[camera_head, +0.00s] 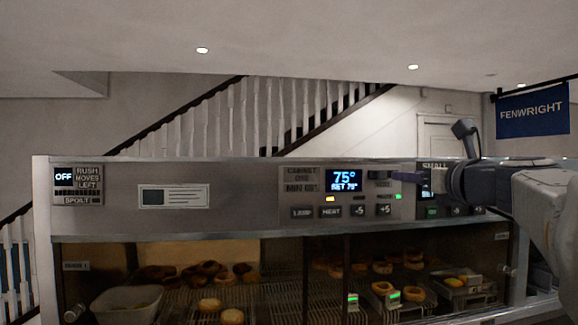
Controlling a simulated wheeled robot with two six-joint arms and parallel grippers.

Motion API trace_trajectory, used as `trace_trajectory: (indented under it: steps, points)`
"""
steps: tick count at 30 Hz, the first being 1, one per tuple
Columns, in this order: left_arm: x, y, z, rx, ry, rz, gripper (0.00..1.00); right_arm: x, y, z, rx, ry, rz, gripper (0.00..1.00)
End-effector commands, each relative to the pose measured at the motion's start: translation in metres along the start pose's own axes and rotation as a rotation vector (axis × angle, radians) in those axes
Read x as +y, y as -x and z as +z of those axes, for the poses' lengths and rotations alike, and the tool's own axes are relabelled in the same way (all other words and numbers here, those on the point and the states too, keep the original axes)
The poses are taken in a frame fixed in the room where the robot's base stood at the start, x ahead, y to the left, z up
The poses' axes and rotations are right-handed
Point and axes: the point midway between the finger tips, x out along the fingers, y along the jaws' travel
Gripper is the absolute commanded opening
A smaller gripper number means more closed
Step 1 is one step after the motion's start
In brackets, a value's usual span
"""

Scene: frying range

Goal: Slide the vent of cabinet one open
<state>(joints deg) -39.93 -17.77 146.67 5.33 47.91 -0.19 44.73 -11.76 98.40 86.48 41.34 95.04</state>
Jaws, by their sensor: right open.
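Cabinet one's control panel (300,179) is on the front of the long grey counter unit, with a blue display (344,180) reading 75° and SET 75°. My right gripper (405,176) comes in from the right in front of the panel, its dark fingers pointing left. It is open, and I see nothing held in it. A small dark block shows at its tip, right of the display; I cannot tell whether this is a fingertip or the vent's slider. The gripper and wrist hide part of the panel marked SMALL (434,166). My left gripper is out of view.
Below the panel are buttons marked LAMP (302,212) and HEAT (331,211). Glass-fronted shelves hold pastries (210,304) and a white bowl (127,303). A FENWRIGHT sign (532,110) hangs at the right. The panel front left of the display is clear.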

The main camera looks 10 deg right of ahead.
Motion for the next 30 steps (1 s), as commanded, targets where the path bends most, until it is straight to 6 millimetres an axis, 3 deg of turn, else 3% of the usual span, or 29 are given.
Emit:
trace_trajectory:
  steps: [15,21,28,29,30]
  points:
    - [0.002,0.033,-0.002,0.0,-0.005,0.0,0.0,0.002,-0.087,0.0,0.004,0.0,0.005,0.53]
    - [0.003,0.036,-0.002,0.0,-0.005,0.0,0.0,0.002,-0.099,-0.001,0.003,0.002,0.003,0.53]
    - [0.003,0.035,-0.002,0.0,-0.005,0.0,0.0,0.002,-0.099,-0.002,0.003,0.003,0.003,0.53]
    - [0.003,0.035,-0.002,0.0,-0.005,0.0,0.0,0.002,-0.099,-0.002,0.003,0.003,0.003,0.49]
    - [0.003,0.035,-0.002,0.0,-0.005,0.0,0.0,0.002,-0.099,-0.002,0.003,0.003,0.003,0.33]
